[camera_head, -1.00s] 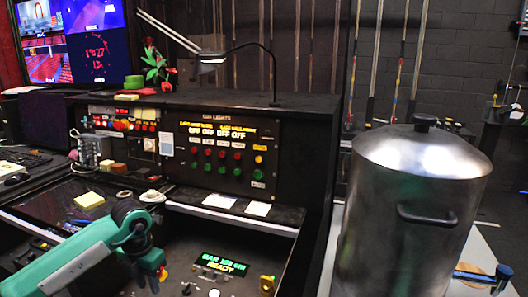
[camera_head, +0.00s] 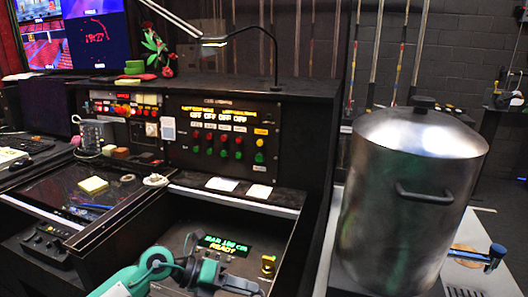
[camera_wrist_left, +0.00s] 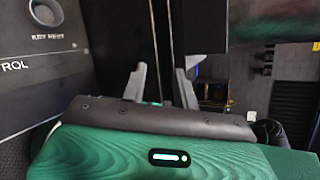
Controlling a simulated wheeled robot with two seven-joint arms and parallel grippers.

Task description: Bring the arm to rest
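My left arm (camera_head: 155,262), teal with dark joints, comes in at the bottom of the head view. My left gripper (camera_head: 245,286) is low over the near part of the recessed control panel, at the picture's bottom edge. In the left wrist view its two grey fingers (camera_wrist_left: 161,82) stand apart with nothing visible between them. My right gripper is not in view.
A large metal pot (camera_head: 410,205) with a lid stands on the right. A desk lamp (camera_head: 215,40) arches over the console top. A yellow note pad (camera_head: 93,184) and two white cards (camera_head: 222,184) lie on the console. A blue-ended handle (camera_head: 495,253) is right of the pot.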

